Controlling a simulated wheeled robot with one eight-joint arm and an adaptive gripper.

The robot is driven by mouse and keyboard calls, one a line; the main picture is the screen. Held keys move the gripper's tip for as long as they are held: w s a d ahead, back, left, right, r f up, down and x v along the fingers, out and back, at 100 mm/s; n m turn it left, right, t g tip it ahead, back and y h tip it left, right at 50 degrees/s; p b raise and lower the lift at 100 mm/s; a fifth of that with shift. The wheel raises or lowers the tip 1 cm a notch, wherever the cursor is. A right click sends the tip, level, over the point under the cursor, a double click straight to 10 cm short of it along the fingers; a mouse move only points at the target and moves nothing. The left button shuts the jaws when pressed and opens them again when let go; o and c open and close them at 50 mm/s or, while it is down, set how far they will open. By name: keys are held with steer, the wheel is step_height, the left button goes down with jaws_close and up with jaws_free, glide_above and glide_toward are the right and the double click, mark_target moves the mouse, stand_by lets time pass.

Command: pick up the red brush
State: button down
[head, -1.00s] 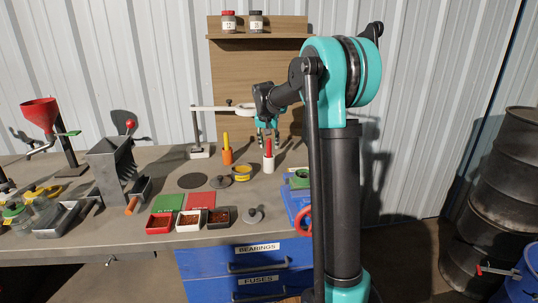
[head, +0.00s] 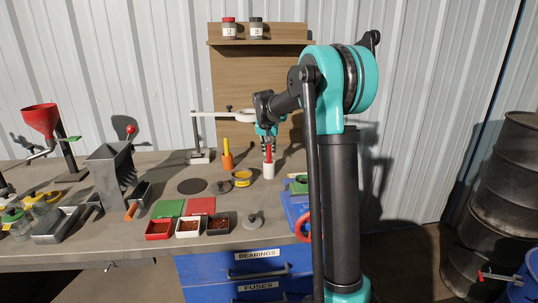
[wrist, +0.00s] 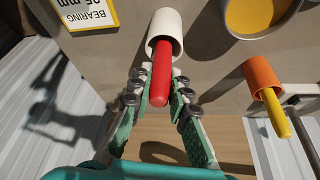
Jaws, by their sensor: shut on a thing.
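The red brush (head: 268,156) stands handle up in a white cup (head: 268,171) toward the back of the bench. In the wrist view its red handle (wrist: 164,72) sticks out of the white cup (wrist: 168,22). My gripper (head: 267,146) is down over the handle, one finger on each side. The brush's lower end is hidden inside the cup.
An orange holder (head: 227,162) with a yellow-handled tool stands to the left. A yellow tin (head: 242,180) is in front of it. Several small trays (head: 188,233) lie nearer the front edge. A blue-and-green device (head: 296,203) stands to the right.

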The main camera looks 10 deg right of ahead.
step_height(320, 180, up, 20)
stand_by(0.6)
stand_by(2.0)
